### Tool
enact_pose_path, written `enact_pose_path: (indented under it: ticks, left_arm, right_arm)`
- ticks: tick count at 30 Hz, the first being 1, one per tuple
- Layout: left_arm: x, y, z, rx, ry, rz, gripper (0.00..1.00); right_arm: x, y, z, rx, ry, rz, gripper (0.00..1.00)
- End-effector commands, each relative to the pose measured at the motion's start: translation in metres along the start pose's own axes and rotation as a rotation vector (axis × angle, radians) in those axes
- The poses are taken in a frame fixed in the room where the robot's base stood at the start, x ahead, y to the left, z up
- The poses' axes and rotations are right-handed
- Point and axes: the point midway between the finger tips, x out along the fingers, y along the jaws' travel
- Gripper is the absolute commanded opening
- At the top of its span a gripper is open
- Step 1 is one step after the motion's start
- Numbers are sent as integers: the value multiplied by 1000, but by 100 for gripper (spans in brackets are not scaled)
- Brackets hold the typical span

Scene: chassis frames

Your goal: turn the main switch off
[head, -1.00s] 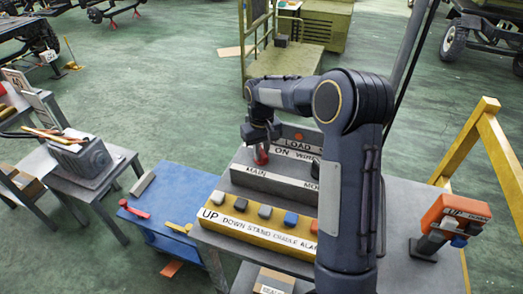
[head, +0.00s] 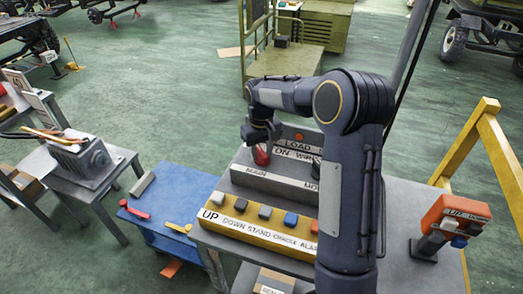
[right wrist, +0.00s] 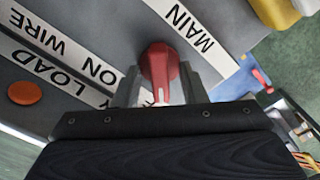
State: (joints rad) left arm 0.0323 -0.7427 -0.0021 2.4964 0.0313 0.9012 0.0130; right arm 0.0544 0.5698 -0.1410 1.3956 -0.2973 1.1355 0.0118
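The main switch is a red knob (head: 261,154) on the grey panel box, above the label MAIN (head: 257,172). In the right wrist view the red knob (right wrist: 158,68) stands between my two fingers, which press close against both its sides. My right gripper (right wrist: 160,90) looks shut on it; the tip of the knob's handle points toward the palm. In the head view my right gripper (head: 262,138) reaches down over the knob from behind and partly hides it. My left gripper is not in view.
An orange round button (right wrist: 25,93) and the LOAD ON WIRE label sit near the knob. A yellow button strip (head: 262,228) lies in front. A second dark knob (head: 316,168) is partly behind my arm. An orange control box (head: 455,215) stands at the right.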

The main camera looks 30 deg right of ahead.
Motion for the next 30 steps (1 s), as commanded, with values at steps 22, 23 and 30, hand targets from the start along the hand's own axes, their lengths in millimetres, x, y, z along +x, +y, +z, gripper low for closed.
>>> enact_pose_path:
  ticks: [22,23,30]
  left_arm:
    - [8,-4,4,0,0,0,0]
    - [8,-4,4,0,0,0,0]
    - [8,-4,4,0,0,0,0]
  right_arm:
    - [-78,0,0,-1,1,0,38]
    - [-78,0,0,-1,1,0,38]
    - [-78,0,0,-1,0,0,38]
